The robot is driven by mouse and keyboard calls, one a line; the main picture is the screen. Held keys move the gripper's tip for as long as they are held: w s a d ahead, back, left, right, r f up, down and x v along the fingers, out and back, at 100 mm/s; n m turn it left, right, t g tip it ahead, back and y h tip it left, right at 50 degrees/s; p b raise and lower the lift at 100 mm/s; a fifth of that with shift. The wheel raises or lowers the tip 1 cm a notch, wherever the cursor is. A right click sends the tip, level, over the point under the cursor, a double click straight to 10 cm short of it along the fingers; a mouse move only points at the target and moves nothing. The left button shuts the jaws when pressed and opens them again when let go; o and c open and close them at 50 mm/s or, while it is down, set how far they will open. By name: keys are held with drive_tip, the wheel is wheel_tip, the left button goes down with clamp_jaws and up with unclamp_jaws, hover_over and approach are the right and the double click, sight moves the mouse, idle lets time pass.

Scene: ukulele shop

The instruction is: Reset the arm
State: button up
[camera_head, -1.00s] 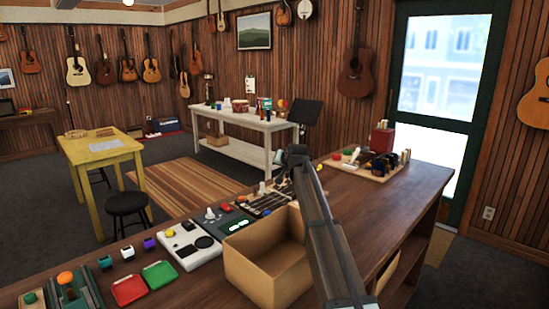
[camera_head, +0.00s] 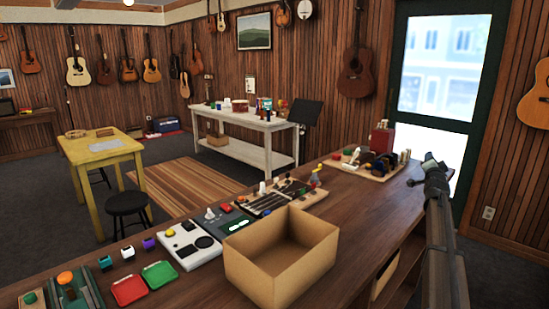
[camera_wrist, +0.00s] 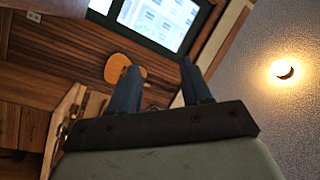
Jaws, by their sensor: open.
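My gripper (camera_wrist: 158,90) shows in the wrist view with its two fingers apart and nothing between them. In the head view my arm rises at the right, and the hand end (camera_head: 432,163) is over the right end of the wooden counter (camera_head: 372,220), near the glass door. The fingertips are too small to make out there. The wrist view looks out at the door, the wood wall and the ceiling lamp, tilted.
An open cardboard box (camera_head: 262,258) stands on the counter, left of my arm. A tray (camera_head: 370,172) with several small items lies toward the counter's far right end. The counter right of the box is clear.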

drive_tip(key=s+d+f+m+h, duration=0.2)
drive_tip(key=s+d+f, duration=0.25)
drive_tip(key=d, duration=0.25)
drive_tip(key=s+a+f+n+g+y, duration=0.1)
drive_tip(key=s+f+g, duration=0.15)
drive_tip(key=f, duration=0.95)
drive_tip(key=s+a+f+n+g+y, duration=0.15)
drive_tip(key=s+a+f, duration=0.35)
drive_tip(key=f, duration=0.6)
drive_tip(key=s+a+f+n+g+y, duration=0.15)
drive_tip(key=s+a+f, duration=0.25)
drive_tip(key=a+f, duration=0.55)
drive_tip(key=s+a+f+n+g+y, duration=0.1)
drive_tip(key=s+a+f+g+y, duration=0.25)
drive_tip(key=f, duration=1.05)
drive_tip(key=s+a+f+n+g+y, duration=0.2)
drive_tip(key=s+a+f+n+g, duration=0.15)
drive_tip(key=s+a+f, duration=0.8)
drive_tip(key=s+a+f+n+g+y, duration=0.1)
drive_tip(key=s+a+f+n+g, duration=0.25)
drive_tip(key=s+a+f, duration=0.75)
drive_tip(key=s+a+r+n+g, duration=0.1)
drive_tip(key=s+a+g, duration=0.3)
drive_tip(key=s, duration=1.1)
drive_tip(key=s+a+n+g, duration=0.3)
drive_tip(key=s+a, duration=0.3)
drive_tip(key=s, duration=1)
drive_tip(key=shift+s+r+n+g, duration=0.3)
drive_tip(key=shift+r+g, duration=0.1)
drive_tip(key=shift+g, duration=0.3)
